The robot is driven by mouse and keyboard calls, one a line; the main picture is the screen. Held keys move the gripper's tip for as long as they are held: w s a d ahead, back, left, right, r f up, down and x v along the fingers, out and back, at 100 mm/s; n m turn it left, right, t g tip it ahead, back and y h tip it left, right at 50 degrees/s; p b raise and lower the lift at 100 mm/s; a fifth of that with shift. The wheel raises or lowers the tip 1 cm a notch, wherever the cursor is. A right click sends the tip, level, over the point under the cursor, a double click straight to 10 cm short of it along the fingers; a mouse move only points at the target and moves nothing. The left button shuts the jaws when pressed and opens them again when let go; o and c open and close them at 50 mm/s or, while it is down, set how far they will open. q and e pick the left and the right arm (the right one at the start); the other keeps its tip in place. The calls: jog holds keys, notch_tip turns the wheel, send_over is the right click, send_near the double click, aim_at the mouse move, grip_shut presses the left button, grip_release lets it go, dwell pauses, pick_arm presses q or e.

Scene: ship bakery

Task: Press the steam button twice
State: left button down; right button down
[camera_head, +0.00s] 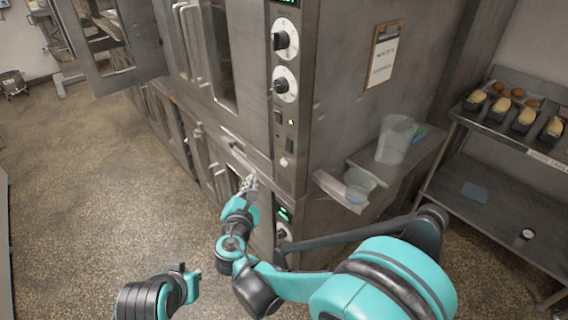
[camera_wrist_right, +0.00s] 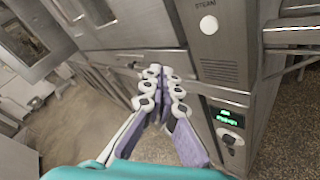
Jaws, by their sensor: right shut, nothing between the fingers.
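The steam button (camera_wrist_right: 208,25) is a round white button below the word STEAM on the steel oven panel, near the top of the right wrist view. In the head view it is a small pale disc (camera_head: 284,161) low on the upper control panel. My right gripper (camera_head: 250,183) is shut and empty, in front of the oven, left of and below the button in the head view. In the wrist view its fingertips (camera_wrist_right: 164,74) are together, lower left of the button and apart from it.
The upper panel has two dials (camera_head: 286,85) and switches above the button. A lower panel has a green display (camera_wrist_right: 227,118) and a knob. An oven door (camera_head: 110,45) stands open at upper left. A side shelf holds a clear container (camera_head: 394,139). Bread tins (camera_head: 523,119) stand at right.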

jog(key=w+d, duration=0.5)
jog(key=d, duration=0.2)
dwell(0.3)
jog(key=shift+w+d, duration=0.15)
jog(key=shift+d, duration=0.05)
dwell(1.2)
jog(key=shift+w+d, duration=0.15)
jog(key=shift+d, duration=0.05)
jog(key=shift+w+d, duration=0.25)
jog(key=shift+d, duration=0.05)
dwell(0.9)
jog(key=shift+s+a, duration=0.5)
jog(key=shift+a, duration=0.15)
jog(key=s+a, duration=0.1)
jog(key=a, duration=0.1)
jog(key=s+a, duration=0.2)
jog(key=shift+b, duration=0.3)
